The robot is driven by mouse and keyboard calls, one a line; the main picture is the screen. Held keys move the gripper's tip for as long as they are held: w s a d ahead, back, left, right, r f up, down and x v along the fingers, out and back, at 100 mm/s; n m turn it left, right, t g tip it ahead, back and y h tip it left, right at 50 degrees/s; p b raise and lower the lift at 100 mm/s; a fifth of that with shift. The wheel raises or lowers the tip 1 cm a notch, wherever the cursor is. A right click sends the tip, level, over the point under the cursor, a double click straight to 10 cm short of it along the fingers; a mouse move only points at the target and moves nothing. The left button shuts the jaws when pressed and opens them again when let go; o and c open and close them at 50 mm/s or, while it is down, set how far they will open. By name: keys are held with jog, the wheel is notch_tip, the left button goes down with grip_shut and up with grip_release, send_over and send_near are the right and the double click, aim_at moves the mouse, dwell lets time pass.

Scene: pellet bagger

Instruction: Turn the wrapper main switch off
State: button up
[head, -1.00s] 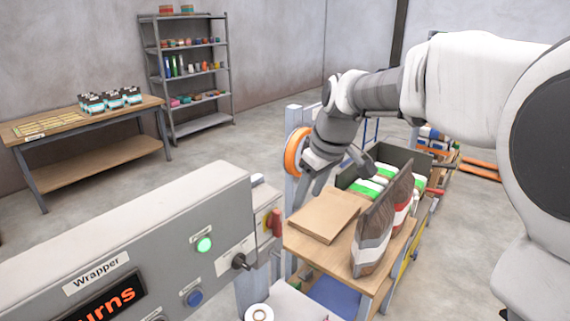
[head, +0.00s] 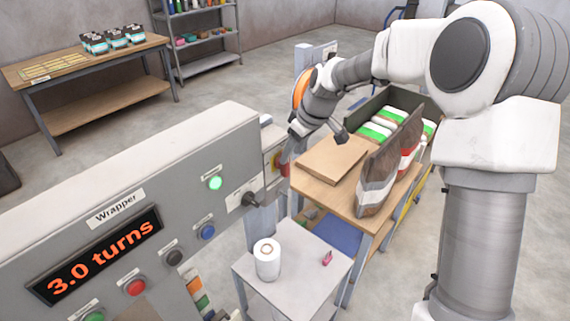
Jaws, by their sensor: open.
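The grey wrapper panel (head: 185,180) runs along the left, labelled "Wrapper", with a lit display reading "3.0 turns". A black selector knob (head: 248,199) sits on the panel front. My gripper (head: 313,148) is open and empty, pointing down just right of the red handle. One finger overlaps the handle's edge in the picture; I cannot tell whether they touch.
A wooden table (head: 325,193) right of the panel bears a flat cardboard piece (head: 331,158) and upright bags (head: 378,185), close below my gripper. A small grey table (head: 290,268) in front holds a white roll (head: 267,259). A lit green lamp (head: 215,183) is on the panel.

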jog(key=x, duration=0.6)
jog(key=shift+a+f, duration=0.1)
jog(key=shift+f, duration=0.2)
jog(key=shift+w+r, duration=0.1)
grip_shut()
